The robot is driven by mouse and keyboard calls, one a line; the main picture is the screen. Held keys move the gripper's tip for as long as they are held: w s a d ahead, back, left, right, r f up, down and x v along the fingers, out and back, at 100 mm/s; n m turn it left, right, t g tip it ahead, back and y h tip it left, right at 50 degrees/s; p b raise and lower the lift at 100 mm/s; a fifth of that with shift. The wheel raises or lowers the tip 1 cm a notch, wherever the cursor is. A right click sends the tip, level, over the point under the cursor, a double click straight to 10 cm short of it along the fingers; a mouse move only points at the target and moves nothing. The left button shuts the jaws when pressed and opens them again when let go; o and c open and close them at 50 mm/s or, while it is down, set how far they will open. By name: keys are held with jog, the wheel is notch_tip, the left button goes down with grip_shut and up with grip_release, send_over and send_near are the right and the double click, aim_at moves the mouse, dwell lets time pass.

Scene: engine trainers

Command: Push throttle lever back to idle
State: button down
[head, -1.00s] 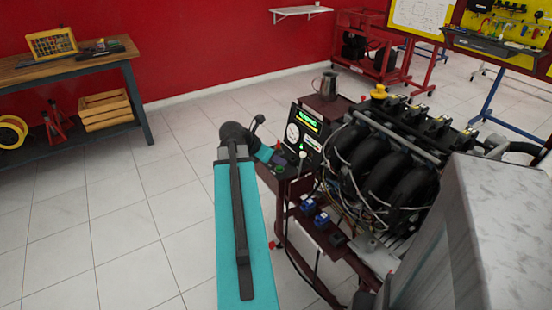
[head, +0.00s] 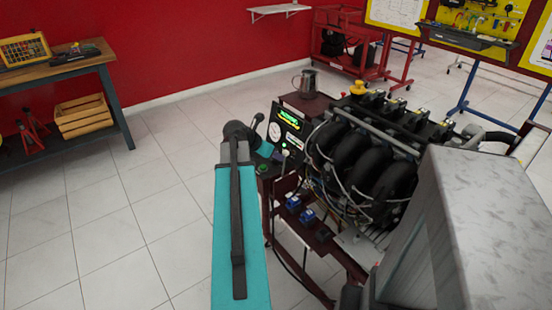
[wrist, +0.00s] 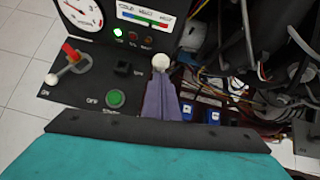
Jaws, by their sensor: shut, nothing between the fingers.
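The lever's round white knob (wrist: 161,62) stands near the middle of the wrist view. It also shows small beside the gauge panel in the head view (head: 286,152). My gripper (wrist: 160,78) has its purple-grey fingers together and empty, pointing at the knob. The fingertips are right below the knob in the picture; I cannot tell whether they touch it. The lever's shaft is hidden behind the fingers. In the head view my teal arm hides most of the gripper.
A red-handled switch (wrist: 70,53) and a green button (wrist: 115,98) sit on the black panel, left of my fingers. Blue-capped parts (wrist: 212,116) and wiring lie to the right. The engine (head: 365,160) stands right of the gauge panel (head: 287,133). Floor to the left is clear.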

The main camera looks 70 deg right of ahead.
jog(key=shift+d+r, duration=0.1)
jog(key=shift+r, duration=0.05)
jog(key=shift+s+d+r+p, duration=0.35)
jog(key=shift+s+d+p, duration=0.3)
jog(key=shift+p, duration=0.55)
jog(key=shift+d, duration=0.1)
jog(key=shift+w, duration=0.1)
jog(key=w+a+r, duration=0.5)
jog(key=w+a, duration=0.1)
jog(key=a, duration=0.3)
jog(key=shift+a+p, duration=0.2)
jog(key=shift+p, duration=0.2)
jog(key=shift+r, duration=0.1)
